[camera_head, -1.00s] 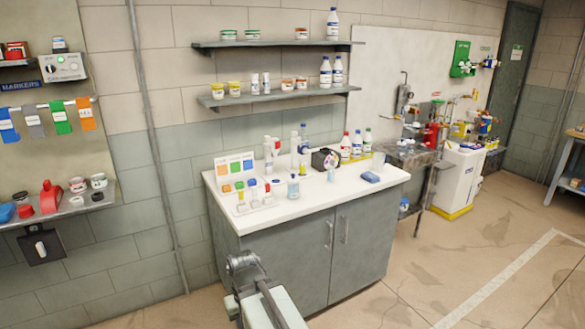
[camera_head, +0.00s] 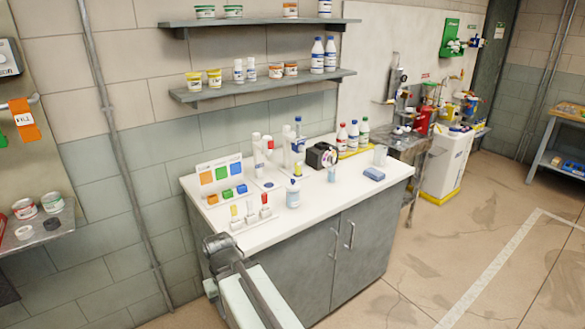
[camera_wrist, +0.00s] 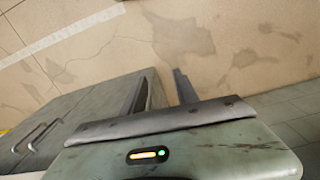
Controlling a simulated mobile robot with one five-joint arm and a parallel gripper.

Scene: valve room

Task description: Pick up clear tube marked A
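Several small tubes with coloured tops stand in a white rack (camera_head: 238,228) at the front left of the white counter. Their markings are too small to read, so I cannot tell which is tube A. A yellow-topped tube (camera_head: 235,212) is on the left and a red-topped tube (camera_head: 265,205) on the right. My gripper (camera_head: 216,242) is in front of the counter's left front edge, apart from the rack.
A colour chart stand (camera_head: 222,178) is behind the rack. Shelves (camera_head: 262,87) hang above. The floor (camera_head: 470,235) at right is clear.

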